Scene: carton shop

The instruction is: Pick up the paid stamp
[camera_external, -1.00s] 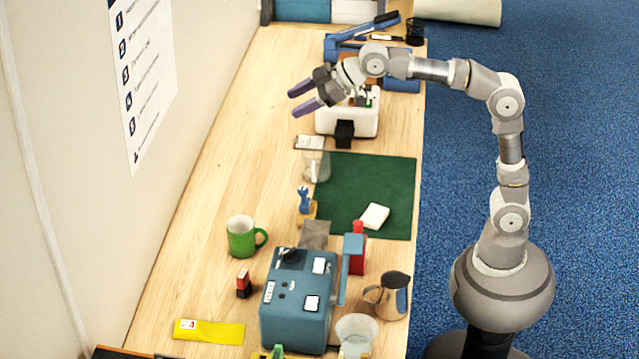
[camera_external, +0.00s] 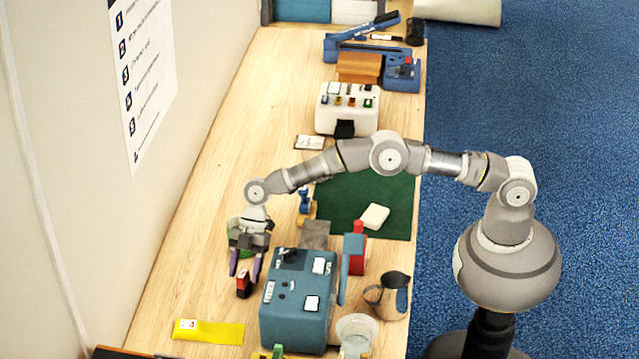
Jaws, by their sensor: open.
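A small red and black stamp (camera_external: 243,284) stands upright on the wooden table, left of the blue machine; no lettering on it can be read, so I cannot tell for sure that it is the paid stamp. My gripper (camera_external: 245,268) points down right above it. The gripper is open and holds nothing. I cannot tell from this view whether the fingers touch the stamp.
The blue machine (camera_external: 285,325) stands close on the right. A yellow strip (camera_external: 222,333) lies in front. A metal pitcher (camera_external: 392,298) and a green mat (camera_external: 400,190) are farther right. Bare wood lies left.

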